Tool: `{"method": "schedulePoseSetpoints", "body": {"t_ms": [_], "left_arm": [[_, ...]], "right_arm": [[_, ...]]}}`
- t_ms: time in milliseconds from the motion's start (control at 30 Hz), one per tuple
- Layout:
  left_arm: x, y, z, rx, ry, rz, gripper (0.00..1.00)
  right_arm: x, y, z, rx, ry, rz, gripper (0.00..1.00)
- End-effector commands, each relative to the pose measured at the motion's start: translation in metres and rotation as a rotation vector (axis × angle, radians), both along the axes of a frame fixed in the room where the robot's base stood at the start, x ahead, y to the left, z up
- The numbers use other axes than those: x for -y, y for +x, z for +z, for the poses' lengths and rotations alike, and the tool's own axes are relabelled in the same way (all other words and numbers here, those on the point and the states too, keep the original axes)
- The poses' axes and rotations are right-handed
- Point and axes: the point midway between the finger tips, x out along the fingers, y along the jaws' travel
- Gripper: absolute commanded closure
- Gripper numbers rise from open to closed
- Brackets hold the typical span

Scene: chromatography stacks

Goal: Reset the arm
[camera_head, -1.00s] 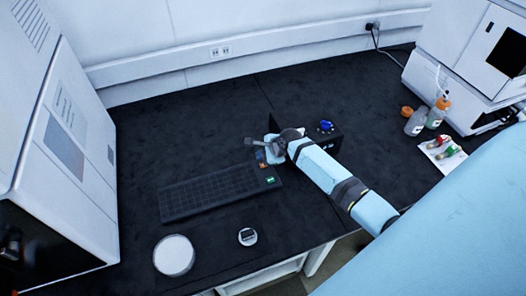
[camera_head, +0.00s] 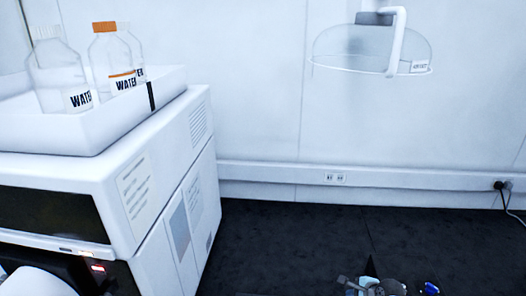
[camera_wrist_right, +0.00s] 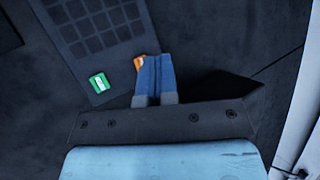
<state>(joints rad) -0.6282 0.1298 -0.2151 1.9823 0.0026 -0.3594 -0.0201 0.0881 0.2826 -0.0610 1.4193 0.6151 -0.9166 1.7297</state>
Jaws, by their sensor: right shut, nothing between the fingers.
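My right gripper (camera_wrist_right: 155,66) is shut and empty, its two blue fingers together in the right wrist view. It points over the dark bench, beside the black gridded panel (camera_wrist_right: 104,28). A green label (camera_wrist_right: 98,82) and an orange label (camera_wrist_right: 139,63) lie near the fingers; the orange one is partly hidden by them. In the head view only the top of my right wrist (camera_head: 375,287) shows at the bottom edge, with the fingers not clearly visible. My left gripper is not in view.
A white instrument (camera_head: 150,190) stands at the left, topped by a tray (camera_head: 60,125) with water bottles (camera_head: 108,58). A clear domed fixture (camera_head: 370,48) hangs on the wall. A blue knob (camera_head: 431,288) is right of my wrist. The back of the black bench (camera_head: 300,235) is clear.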

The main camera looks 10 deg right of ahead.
Motion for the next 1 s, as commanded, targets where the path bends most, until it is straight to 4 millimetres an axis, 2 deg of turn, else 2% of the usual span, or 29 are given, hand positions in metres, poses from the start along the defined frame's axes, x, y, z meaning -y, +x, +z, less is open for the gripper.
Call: {"method": "schedulePoseSetpoints", "body": {"t_ms": [167, 300, 500, 600, 700, 800, 1000], "left_arm": [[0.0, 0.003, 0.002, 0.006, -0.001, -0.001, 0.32], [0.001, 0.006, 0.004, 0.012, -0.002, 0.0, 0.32], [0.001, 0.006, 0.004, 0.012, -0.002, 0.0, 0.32], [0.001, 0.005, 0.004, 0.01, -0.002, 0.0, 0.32], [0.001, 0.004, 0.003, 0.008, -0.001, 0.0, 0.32], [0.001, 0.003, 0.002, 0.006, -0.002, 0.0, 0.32], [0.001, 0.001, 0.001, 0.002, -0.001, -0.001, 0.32]], "right_arm": [[-0.035, -0.058, -0.024, 0.137, -0.254, 0.296, 1.0], [-0.073, -0.123, -0.03, 0.319, -0.577, 0.654, 1.0], [-0.123, -0.208, -0.007, 0.564, -1.043, 1.101, 1.0], [-0.14, -0.237, 0.009, 0.649, -1.235, 1.256, 1.0], [-0.15, -0.255, 0.023, 0.701, -1.369, 1.353, 1.0], [-0.155, -0.264, 0.03, 0.727, -1.445, 1.403, 1.0], [-0.156, -0.266, 0.032, 0.734, -1.47, 1.42, 1.0]]}}
